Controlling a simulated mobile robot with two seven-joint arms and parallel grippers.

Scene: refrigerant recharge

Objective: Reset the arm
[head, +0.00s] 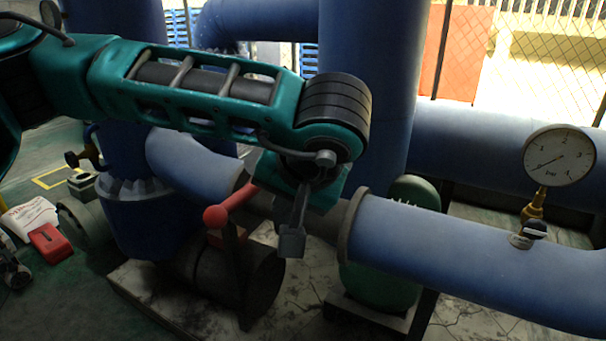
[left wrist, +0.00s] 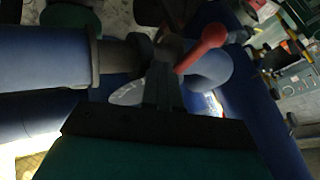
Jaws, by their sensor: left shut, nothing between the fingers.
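My left arm comes in from the left in the head view, teal with a black wrist joint. My left gripper (head: 291,243) points down in front of the blue pipe joint, shut and empty. The left wrist view also shows the gripper's fingers (left wrist: 162,85), close together. A red lever with a ball end (head: 216,217) stands just left of the gripper; it also shows in the left wrist view (left wrist: 204,46). I cannot tell whether the gripper touches anything. My right gripper is not in view.
A blue pipe (head: 450,252) runs right from the joint. A green tank (head: 378,286) stands below. A thick upright blue pipe (head: 368,60) is behind my arm. A red box (head: 50,243) lies on the floor at left.

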